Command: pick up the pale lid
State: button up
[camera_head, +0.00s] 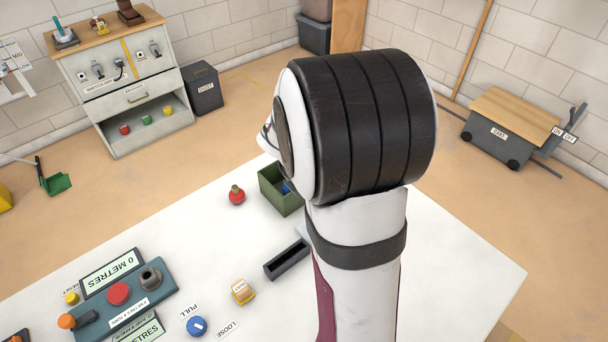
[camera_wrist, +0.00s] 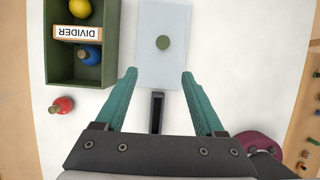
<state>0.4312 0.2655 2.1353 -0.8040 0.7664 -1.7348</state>
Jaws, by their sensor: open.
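The pale lid (camera_wrist: 150,70) is a flat, pale blue-grey rectangle with a round dark green knob (camera_wrist: 163,42) near its middle. It lies on the white table (camera_wrist: 225,60), just right of the green box in the wrist view. My gripper (camera_wrist: 159,74) is open and empty. Its two teal fingers reach toward the lid's near edge, with the knob ahead of the gap between them. I cannot tell the fingers' height over the lid. In the head view my arm hides the lid and the gripper.
A green box (camera_wrist: 52,50) holds a yellow piece, a blue piece and a divider label. A narrow dark tray (camera_head: 287,260) lies on the table. A control panel (camera_head: 125,297) is at the left. White table is clear right of the lid.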

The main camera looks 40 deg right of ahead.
jog(key=x, duration=0.4)
jog(key=d+x, duration=0.1)
jog(key=x, duration=0.8)
jog(key=shift+s+d+r, duration=0.2)
jog(key=shift+s, duration=0.05)
grip_shut()
dwell(0.5)
